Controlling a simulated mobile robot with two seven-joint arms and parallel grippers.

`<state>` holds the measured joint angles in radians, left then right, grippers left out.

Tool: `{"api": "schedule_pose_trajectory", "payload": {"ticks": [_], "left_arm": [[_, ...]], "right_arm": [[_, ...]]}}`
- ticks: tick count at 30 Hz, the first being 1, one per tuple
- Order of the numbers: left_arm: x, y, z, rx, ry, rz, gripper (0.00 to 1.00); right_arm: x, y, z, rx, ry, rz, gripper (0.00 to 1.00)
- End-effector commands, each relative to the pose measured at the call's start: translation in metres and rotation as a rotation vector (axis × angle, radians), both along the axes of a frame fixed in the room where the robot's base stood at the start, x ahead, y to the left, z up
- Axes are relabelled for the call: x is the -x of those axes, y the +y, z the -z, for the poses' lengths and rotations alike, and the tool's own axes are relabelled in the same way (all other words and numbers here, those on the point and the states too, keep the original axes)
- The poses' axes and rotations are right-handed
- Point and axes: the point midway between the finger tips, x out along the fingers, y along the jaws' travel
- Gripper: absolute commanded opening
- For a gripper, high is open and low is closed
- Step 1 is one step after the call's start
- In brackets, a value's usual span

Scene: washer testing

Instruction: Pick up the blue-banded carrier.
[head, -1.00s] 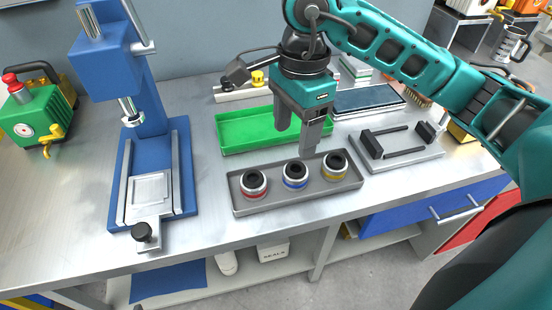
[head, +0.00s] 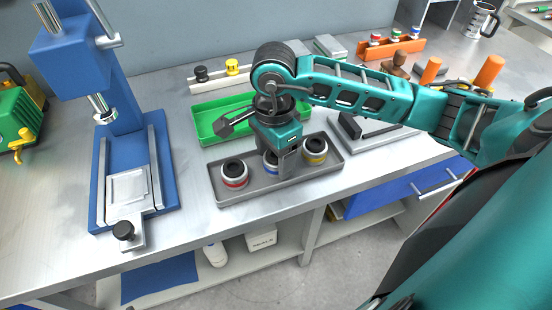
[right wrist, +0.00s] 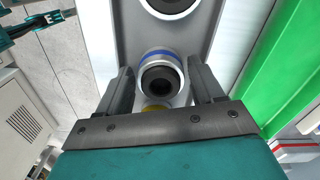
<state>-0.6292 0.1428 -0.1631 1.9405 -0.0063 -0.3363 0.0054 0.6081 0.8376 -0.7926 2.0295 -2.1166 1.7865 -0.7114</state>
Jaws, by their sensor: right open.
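The blue-banded carrier (head: 270,160) stands upright in the grey tray (head: 250,194), between the red-banded carrier (head: 234,174) and the yellow-banded carrier (head: 315,150). My right gripper (head: 281,166) is down at the blue-banded carrier and partly hides it. In the right wrist view, the open fingers of my right gripper (right wrist: 160,68) stand on either side of the blue-banded carrier (right wrist: 161,57), with gaps showing. The yellow-banded carrier (right wrist: 155,104) is partly hidden by the gripper there. My left gripper is not in view.
A green tray (head: 209,125) lies just behind the grey tray. A blue press (head: 120,140) stands to the left. A grey fixture (head: 375,137) lies to the right, partly behind my right arm. Bare bench shows in front of the grey tray.

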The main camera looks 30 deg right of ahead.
Motion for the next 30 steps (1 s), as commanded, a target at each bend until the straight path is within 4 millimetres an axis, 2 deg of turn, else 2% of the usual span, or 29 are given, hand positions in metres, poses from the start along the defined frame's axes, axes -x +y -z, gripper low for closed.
{"api": "schedule_pose_trajectory", "payload": {"ticks": [8,23,30], "left_arm": [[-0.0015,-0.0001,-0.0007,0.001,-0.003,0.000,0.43],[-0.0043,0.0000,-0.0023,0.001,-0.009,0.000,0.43],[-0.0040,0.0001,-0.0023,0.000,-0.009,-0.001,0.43]], "right_arm": [[-0.0001,0.0000,0.0056,0.000,-0.001,0.000,0.67],[-0.0001,0.0000,0.0051,0.000,-0.001,0.000,0.21],[-0.0004,0.0000,0.0042,0.000,-0.002,0.000,0.20]]}}
